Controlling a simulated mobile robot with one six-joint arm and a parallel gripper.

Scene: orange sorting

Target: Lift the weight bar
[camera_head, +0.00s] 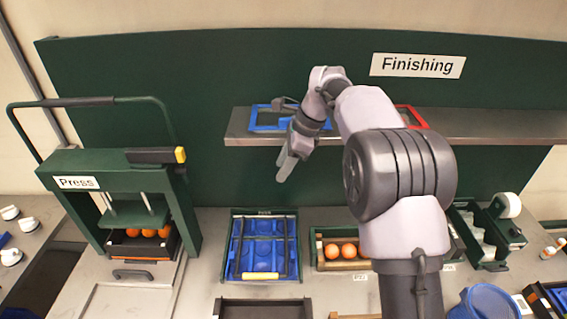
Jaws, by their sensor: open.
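No part is labelled as the weight bar, and I cannot tell for sure which one it is. The green press (70,163) at left has a raised hoop with a dark grip bar (75,102). A black block with a yellow end (152,156) lies across the press's top right. A thin dark frame with a pale yellow bar (260,276) lies over the blue moulded tray (262,249) at centre. My gripper (284,166) is open, pointing down in the air before the green back wall, right of the press and above the tray, touching neither.
A shelf (480,125) with a blue frame (266,118) and a red frame (414,117) runs behind my arm. Oranges sit in the press (133,233) and in a wooden box (331,251). A green tape holder (485,240) and blue bucket (485,302) stand at right.

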